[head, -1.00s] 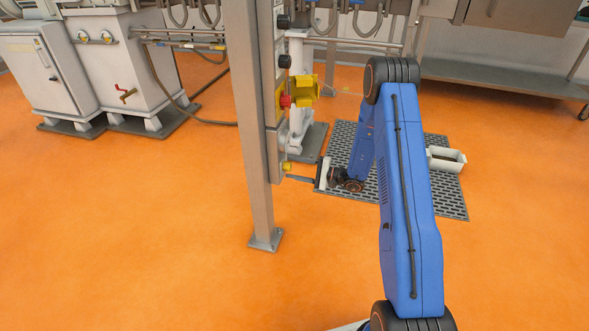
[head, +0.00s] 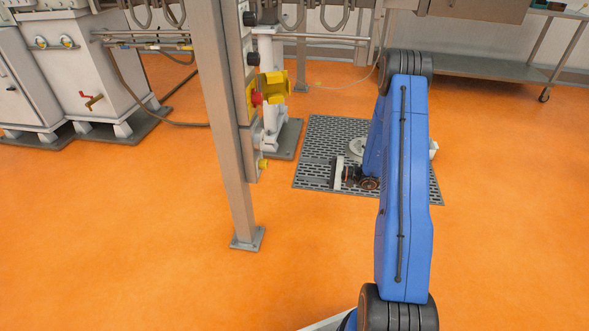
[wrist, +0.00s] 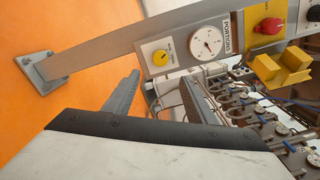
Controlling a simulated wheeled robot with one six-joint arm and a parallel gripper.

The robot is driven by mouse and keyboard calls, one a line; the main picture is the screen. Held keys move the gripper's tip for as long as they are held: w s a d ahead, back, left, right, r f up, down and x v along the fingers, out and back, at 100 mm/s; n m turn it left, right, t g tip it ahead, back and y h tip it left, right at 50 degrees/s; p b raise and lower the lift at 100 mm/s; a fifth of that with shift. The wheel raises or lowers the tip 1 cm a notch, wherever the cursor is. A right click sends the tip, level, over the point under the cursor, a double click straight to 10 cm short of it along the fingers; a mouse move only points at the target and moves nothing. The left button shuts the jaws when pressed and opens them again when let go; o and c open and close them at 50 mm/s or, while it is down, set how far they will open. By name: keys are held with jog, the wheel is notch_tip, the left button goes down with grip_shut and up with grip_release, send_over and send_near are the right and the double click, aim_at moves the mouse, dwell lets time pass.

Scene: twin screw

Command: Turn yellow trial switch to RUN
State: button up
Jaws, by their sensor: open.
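The yellow trial switch (head: 263,163) is a small round knob low on the panel beside the grey post. In the wrist view the knob (wrist: 160,58) sits on a pale plate at the panel's end. Its lettering is too small to read, and I cannot tell which position it points to. My gripper (head: 320,173) is to the right of the switch, apart from it, with its jaws toward the panel. In the wrist view my gripper (wrist: 160,80) has its two grey fingers spread, empty, with the knob beyond the gap between them.
The grey post (head: 222,130) stands left of the panel. A grey slotted mat (head: 313,165) lies under my gripper. Orange floor in front is clear.

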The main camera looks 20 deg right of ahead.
jog(key=shift+v, duration=1.15)
jog(key=s+a+r+n+g+h, duration=0.2)
jog(key=s+a+r+n+g, duration=0.25)
jog(key=s+a+r, duration=0.4)
jog(key=s+a+r+n+g+h, duration=0.25)
jog(key=s+a+r+g, duration=0.3)
jog(key=s+r, duration=0.55)
jog(key=s+d+r+n+t+h, duration=0.2)
jog(key=s+r+h, duration=0.3)
jog(key=s, duration=0.6)
jog(key=s+d+r+n+t+h, duration=0.2)
jog(key=s+r+h, duration=0.3)
jog(key=s, duration=0.6)
jog(key=shift+d+r+t+h, duration=0.4)
jog(key=shift+t+h, duration=0.15)
jog(key=shift+t, duration=0.35)
